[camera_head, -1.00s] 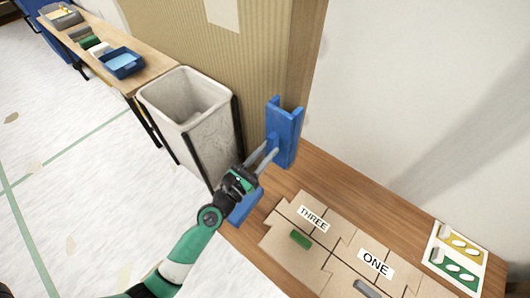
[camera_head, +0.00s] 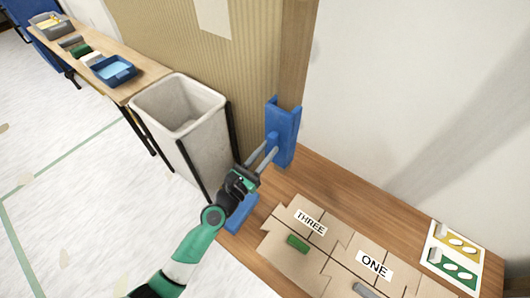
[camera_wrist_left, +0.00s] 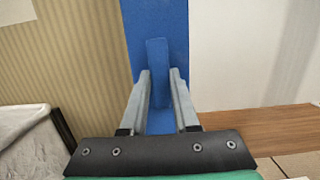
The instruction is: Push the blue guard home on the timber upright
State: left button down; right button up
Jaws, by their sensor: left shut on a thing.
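The blue guard (camera_head: 284,135) is a tall channel piece at the lower part of the timber upright (camera_head: 298,60), at the end of the corrugated panel. The timber runs down behind its top edge between two raised sides. I cannot tell whether it is fully seated. My left gripper (camera_head: 270,148) is shut on the guard's raised blue rib (camera_wrist_left: 157,72), with one finger on each side in the left wrist view. The guard's face (camera_wrist_left: 132,25) fills the middle of that view. My right gripper is not in view.
A grey bin (camera_head: 185,120) stands left of the guard. A blue piece (camera_head: 240,214) shows low behind my wrist. Cardboard pieces (camera_head: 320,255) and a card with yellow and green patches (camera_head: 455,255) lie on the wooden surface (camera_head: 365,190). A bench (camera_head: 140,75) with trays is at far left.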

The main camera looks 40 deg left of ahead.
pick_arm(q)
jog(key=shift+w+a, duration=0.1)
jog(key=shift+w, duration=0.65)
jog(key=c, duration=0.6)
grip_release()
jog(key=shift+w, duration=0.15)
jog(key=shift+s, duration=0.2)
jog(key=s, duration=0.3)
jog(key=s+d+f+b, duration=0.1)
jog(key=s, duration=0.7)
jog(key=shift+s+d+f, duration=0.1)
jog(key=shift+d+f, duration=0.15)
jog(key=shift+f, duration=0.1)
